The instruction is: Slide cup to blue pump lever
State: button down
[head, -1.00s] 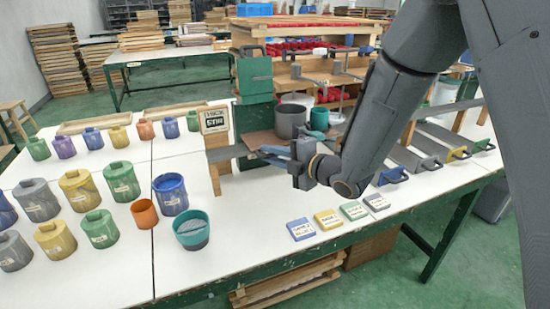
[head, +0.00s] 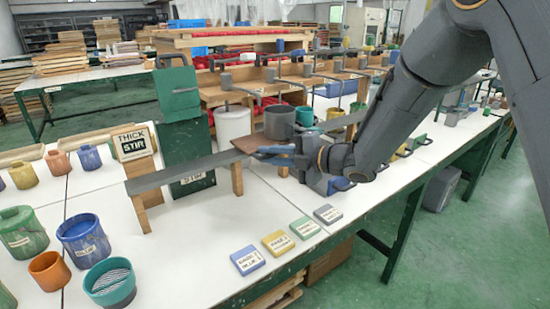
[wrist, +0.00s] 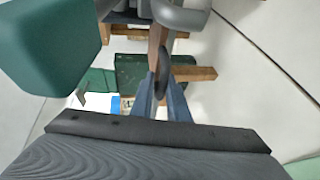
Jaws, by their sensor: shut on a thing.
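A grey cup (head: 279,122) stands upright on a brown board (head: 250,143) at the grey rail (head: 185,172). A teal cup (head: 304,117) is beside it. My gripper (head: 262,152) is low at the board's front side. In the wrist view my gripper (wrist: 160,108) is shut on a dark rounded handle (wrist: 161,78) in line with a brown strip. The teal cup fills the upper left there (wrist: 55,45).
A green stirring stand (head: 182,125) with a "THICK STIR" sign (head: 134,143) is at the left. A white cylinder (head: 233,124) stands behind the board. Small labelled tiles (head: 275,243) lie at the front edge. Several paint pots, including a blue one (head: 84,240), stand at lower left.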

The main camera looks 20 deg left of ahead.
jog(key=shift+d+f, duration=0.2)
jog(key=shift+f, duration=0.35)
jog(key=c, duration=1.8)
grip_release()
jog(key=shift+r, duration=0.15)
jog(key=shift+a+r, duration=0.1)
jog(key=shift+r, duration=0.05)
jog(key=shift+b+v, duration=0.4)
jog(key=shift+v, duration=3.5)
jog(key=shift+w, duration=0.1)
